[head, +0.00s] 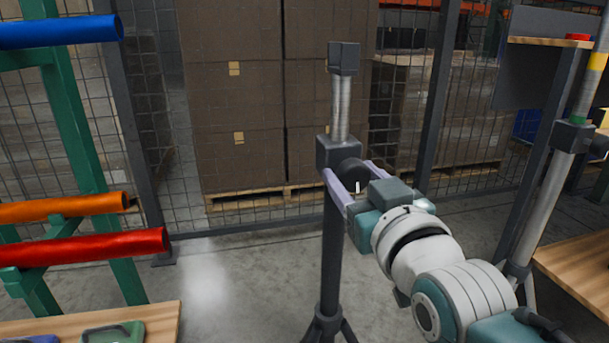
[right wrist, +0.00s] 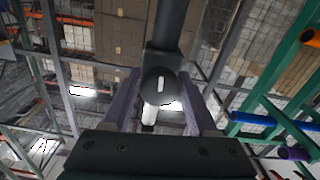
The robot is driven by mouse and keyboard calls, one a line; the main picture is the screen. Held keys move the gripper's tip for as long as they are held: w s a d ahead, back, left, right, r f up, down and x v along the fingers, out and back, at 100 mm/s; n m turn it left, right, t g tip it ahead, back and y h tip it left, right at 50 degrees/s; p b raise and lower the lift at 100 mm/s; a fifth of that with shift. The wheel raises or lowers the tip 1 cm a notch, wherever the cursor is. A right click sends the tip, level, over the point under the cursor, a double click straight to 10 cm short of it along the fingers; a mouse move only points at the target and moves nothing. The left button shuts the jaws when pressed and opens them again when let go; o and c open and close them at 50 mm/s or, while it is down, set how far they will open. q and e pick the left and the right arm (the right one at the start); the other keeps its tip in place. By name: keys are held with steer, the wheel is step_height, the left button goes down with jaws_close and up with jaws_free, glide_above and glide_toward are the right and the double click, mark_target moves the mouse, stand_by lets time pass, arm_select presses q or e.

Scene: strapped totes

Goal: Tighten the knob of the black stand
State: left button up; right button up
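The black stand (head: 331,240) stands upright on the floor in the middle of the head view, with a pale metal rod rising from its collar block (head: 338,151) to a dark top block. Its round black knob (head: 354,177), with a white mark on its face, sticks out of the collar toward me. In the right wrist view the knob (right wrist: 159,86) shows face on, its mark nearly upright. My right gripper (head: 347,170) has its two purple fingers on either side of the knob, very close to it; I cannot tell whether they press on it. My left gripper is not in view.
A second stand (head: 545,190) with a pale rod is at the right, near a wooden tabletop (head: 580,265). A green rack with blue, orange and red tubes (head: 90,246) is at the left. Wire fencing and stacked brown boxes (head: 235,100) are behind. Floor around the stand looks clear.

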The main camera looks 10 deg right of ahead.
steer(key=o, duration=0.3)
steer(key=shift+o, duration=0.2)
steer(key=shift+s+p, duration=0.35)
steer(key=shift+s, duration=0.2)
steer(key=s+p, duration=0.2)
steer(key=s, duration=0.7)
steer(key=shift+d, duration=0.2)
steer(key=shift+w+p, duration=0.1)
steer(key=shift+p, duration=0.2)
